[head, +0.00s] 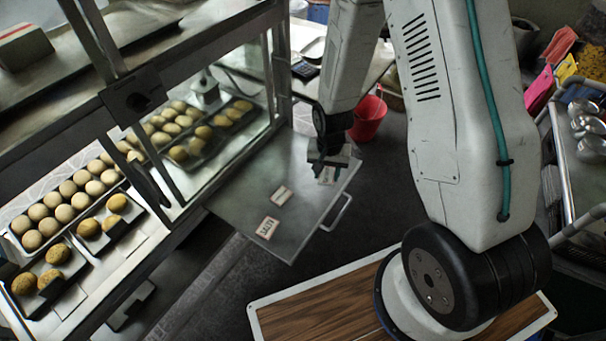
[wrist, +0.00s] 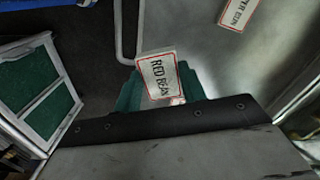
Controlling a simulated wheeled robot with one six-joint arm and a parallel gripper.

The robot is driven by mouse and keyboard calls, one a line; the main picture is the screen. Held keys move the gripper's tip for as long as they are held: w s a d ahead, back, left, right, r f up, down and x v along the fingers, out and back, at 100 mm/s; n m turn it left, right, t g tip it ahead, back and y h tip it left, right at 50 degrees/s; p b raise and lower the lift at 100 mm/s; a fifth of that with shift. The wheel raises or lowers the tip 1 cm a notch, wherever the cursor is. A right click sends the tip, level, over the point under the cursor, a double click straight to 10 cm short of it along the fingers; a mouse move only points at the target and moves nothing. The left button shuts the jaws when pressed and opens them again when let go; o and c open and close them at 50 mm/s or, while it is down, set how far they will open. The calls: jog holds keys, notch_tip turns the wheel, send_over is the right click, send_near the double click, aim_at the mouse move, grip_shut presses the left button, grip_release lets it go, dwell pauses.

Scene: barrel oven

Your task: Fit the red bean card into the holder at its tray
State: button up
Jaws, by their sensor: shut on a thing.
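The red bean card (wrist: 158,78) is white with a red border and black "RED BEAN" lettering. My gripper (wrist: 157,92) is shut on it between green fingertips. In the head view, my gripper (head: 328,160) holds the card (head: 327,177) above or at the far right part of the metal board; the gap is not clear. Bun trays (head: 62,234) stand in the glass case at left. I cannot tell which tray is red bean.
Two other cards, one (head: 267,228) nearer and one (head: 282,195) farther, lie on the metal board (head: 240,205). One card (wrist: 238,12) shows partly in the wrist view. A handle (head: 337,212) edges the board. The case's posts and glass stand between the board and trays.

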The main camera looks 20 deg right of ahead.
jog(key=s+f+m, duration=0.2)
jog(key=s+m, duration=0.2)
jog(key=s, duration=0.3)
send_over(305, 178)
notch_tip(305, 178, down, 2)
jog(key=shift+w+a, duration=0.1)
jog(key=shift+w, duration=0.05)
jog(key=shift+f, duration=1.7)
jog(key=o, duration=1)
jog(key=shift+f, duration=0.1)
jog(key=shift+c, duration=0.2)
